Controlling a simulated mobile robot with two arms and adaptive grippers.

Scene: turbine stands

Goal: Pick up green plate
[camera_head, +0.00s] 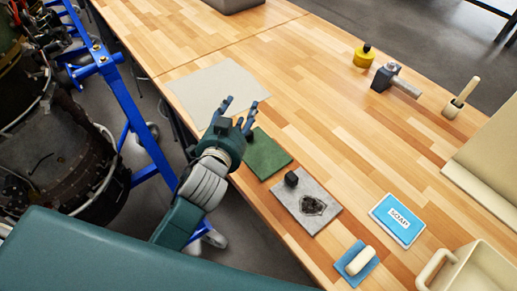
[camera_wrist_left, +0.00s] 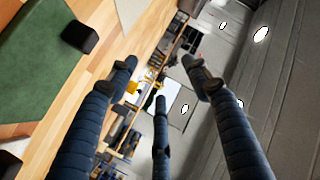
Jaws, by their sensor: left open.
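The green plate (camera_head: 266,155) is a flat dark green square lying on the wooden workbench near its front edge. My left gripper (camera_head: 238,112) is above the bench beside the plate, with its fingers spread and empty. The gripper's palm and wrist overlap the plate's left corner in the head view. In the left wrist view a flat green surface, seemingly the plate (camera_wrist_left: 38,62), fills the upper left, outside the spread fingers of the gripper (camera_wrist_left: 160,75). My right gripper is not in view.
A grey plate (camera_head: 325,212) with a black block (camera_head: 291,179) lies beside the green plate. A beige sheet (camera_head: 205,88) lies on the other side. A blue labelled box (camera_head: 397,219), a blue pad with a white roll (camera_head: 355,262) and a cream bin (camera_head: 480,270) are further right.

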